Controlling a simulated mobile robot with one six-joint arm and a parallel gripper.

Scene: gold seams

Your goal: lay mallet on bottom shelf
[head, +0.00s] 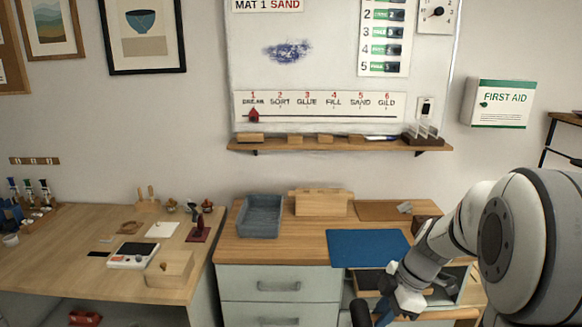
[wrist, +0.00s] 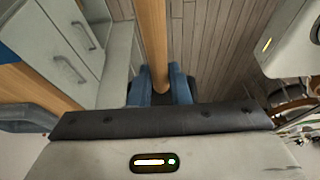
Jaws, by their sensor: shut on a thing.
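My gripper (wrist: 160,88) is shut on a wooden handle, which I take to be the mallet (wrist: 152,45). The handle runs between the blue fingers and out past the top edge of the wrist view. The mallet's head cannot be made out for certain there. In the head view my gripper (head: 384,312) is low at the bottom edge, in front of the bench, and mostly cut off. A dark rounded piece beside it may be the mallet's head. I cannot tell which surface is the bottom shelf.
The bench (head: 280,249) carries a grey tray (head: 261,216), a wooden box (head: 320,204) and a blue mat (head: 368,248). Drawers (head: 279,286) are below it. A second table (head: 60,255) stands left. Plank floor (wrist: 215,50) shows beneath my gripper.

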